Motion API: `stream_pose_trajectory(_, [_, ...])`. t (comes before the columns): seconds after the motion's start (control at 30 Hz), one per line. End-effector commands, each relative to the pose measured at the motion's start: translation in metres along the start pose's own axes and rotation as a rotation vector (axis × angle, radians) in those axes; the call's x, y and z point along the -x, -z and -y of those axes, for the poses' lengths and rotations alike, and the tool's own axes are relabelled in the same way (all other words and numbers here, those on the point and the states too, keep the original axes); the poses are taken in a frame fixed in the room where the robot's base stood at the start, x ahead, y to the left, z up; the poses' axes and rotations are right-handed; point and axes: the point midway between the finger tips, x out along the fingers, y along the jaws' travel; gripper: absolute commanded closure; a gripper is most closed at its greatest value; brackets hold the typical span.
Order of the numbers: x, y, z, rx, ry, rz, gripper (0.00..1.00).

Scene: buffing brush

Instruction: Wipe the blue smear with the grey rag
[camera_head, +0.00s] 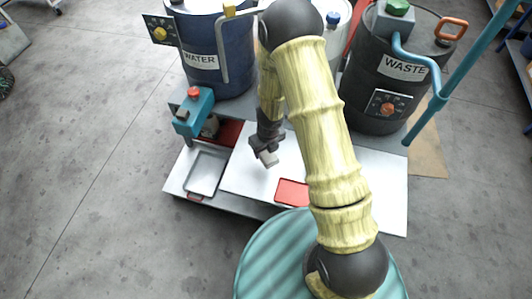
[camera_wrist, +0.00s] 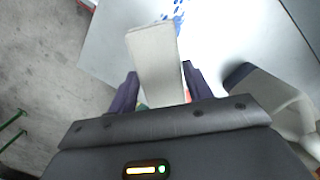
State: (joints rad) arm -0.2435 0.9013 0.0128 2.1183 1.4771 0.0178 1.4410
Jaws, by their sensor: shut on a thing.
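The grey rag (camera_wrist: 154,58) is a pale, block-like piece between the two dark fingers of my gripper (camera_wrist: 160,82) in the wrist view. My gripper (camera_head: 265,146) is shut on it. In the head view the rag (camera_head: 268,158) hangs from the fingers over the white worktop, and I cannot tell whether it touches the surface. The blue smear (camera_wrist: 177,16) shows as blue specks on the pale surface at the top of the wrist view, beyond the rag's far end. I cannot make out the smear in the head view.
On the white worktop (camera_head: 385,190) are a grey metal tray (camera_head: 205,172) at left and a red tray (camera_head: 291,192) near the front. A teal device (camera_head: 193,113) stands at the left edge. The WATER drum (camera_head: 205,62) and WASTE drum (camera_head: 385,80) stand behind.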

Motion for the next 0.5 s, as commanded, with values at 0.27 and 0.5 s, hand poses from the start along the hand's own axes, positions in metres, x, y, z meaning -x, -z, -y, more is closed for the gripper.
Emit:
stream_pose_trajectory(0.27, [-0.0051,0.0026,-0.0013,-0.047,0.007,-0.003,0.68])
stream_pose_trajectory(0.5, [-0.0053,0.0026,-0.0013,-0.046,0.006,-0.003,0.68])
